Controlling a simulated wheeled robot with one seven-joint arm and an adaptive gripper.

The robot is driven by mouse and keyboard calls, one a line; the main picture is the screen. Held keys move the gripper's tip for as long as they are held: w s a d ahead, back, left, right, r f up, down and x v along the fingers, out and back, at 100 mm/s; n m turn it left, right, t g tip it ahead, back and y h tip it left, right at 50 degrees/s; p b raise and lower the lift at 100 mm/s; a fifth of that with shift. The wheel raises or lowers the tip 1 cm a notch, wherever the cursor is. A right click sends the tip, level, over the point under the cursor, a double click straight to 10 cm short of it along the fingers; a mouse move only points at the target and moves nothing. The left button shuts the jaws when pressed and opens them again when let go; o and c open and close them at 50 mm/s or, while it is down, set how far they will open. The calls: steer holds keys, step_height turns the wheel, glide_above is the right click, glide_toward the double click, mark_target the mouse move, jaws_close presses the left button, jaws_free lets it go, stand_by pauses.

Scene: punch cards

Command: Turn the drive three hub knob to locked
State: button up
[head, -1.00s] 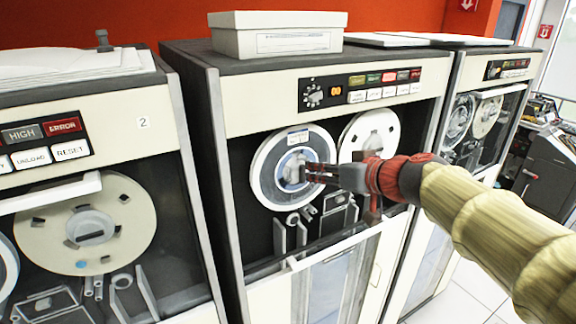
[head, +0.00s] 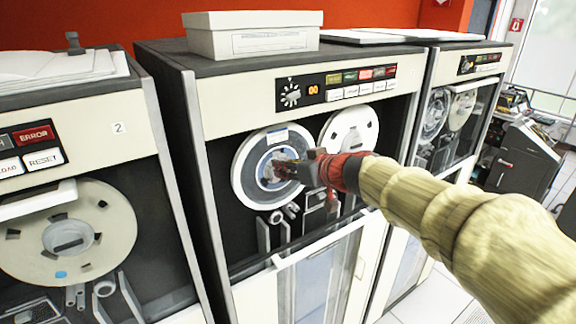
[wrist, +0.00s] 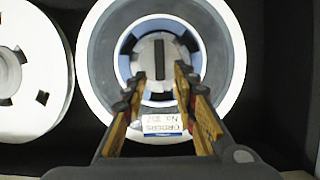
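The middle tape drive (head: 215,112) shows no readable number; the cabinet to its left bears a "2". Its left reel (head: 247,187) has a blue-ringed hub with a pale round knob, which also shows in the wrist view (wrist: 145,50) with a dark upright bar across it. My gripper (head: 278,171) is at this hub, covering much of it in the head view. In the wrist view my gripper (wrist: 155,80) has its fingers apart, one on each side of the knob's lower part. I cannot tell whether they touch it.
A second reel (head: 350,130) sits close to the right of the hub. A control panel (head: 336,86) with a dial and lit buttons is above. A white box (head: 253,40) stands on top. An angled pale-edged door (head: 310,250) is below the reels.

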jaws_close()
stand_by(0.6)
